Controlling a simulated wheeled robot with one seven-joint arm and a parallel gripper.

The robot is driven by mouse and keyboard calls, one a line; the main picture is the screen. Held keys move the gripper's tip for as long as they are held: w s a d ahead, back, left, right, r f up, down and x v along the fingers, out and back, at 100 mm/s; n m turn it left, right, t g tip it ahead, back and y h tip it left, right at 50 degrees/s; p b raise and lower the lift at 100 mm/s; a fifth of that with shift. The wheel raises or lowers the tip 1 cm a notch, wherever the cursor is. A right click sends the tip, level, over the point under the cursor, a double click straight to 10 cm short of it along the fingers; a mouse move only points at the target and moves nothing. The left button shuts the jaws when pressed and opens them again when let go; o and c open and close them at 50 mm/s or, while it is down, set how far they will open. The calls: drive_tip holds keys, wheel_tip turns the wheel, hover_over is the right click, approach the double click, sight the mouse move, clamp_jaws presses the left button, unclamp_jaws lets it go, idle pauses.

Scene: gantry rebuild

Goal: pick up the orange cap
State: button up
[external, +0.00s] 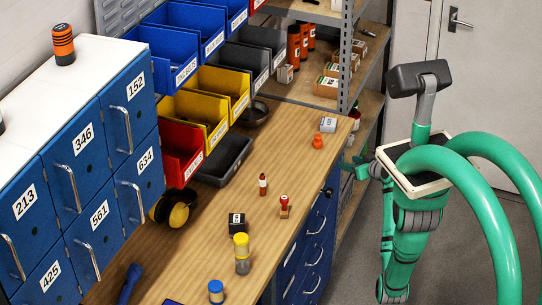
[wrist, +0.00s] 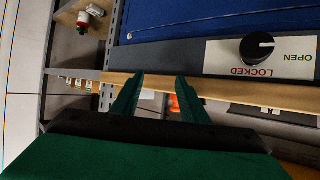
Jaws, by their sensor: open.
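Blue drawers (external: 312,240) lie under the bench top; a lock dial (wrist: 257,49) appears upside down in the wrist view. Shelving (external: 346,60) rises behind.

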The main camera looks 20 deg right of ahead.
sight(318, 139)
drive_tip(key=w+a+r+y, duration=0.1)
drive_tip(key=w+r, duration=0.1)
drive_tip(key=w+a+r+n+y, duration=0.1)
drive_tip(key=w+a+r, duration=0.1)
drive_tip(key=w, duration=0.1)
drive_tip(key=w+a+r+n, duration=0.1)
drive_tip(key=w+a+r, duration=0.1)
drive_tip(key=shift+w+r+y, duration=0.3)
drive_tip(key=shift+r+y, duration=0.1)
drive_tip(key=shift+a+x, duration=0.15)
drive_tip(key=shift+x, duration=1.4)
drive_tip(key=shift+a+x, duration=0.1)
drive_tip(key=shift+x, duration=1.5)
drive_tip(key=shift+s, duration=0.2)
drive_tip(key=shift+c, duration=0.5)
drive_tip(key=shift+f, duration=0.15)
clamp_jaws()
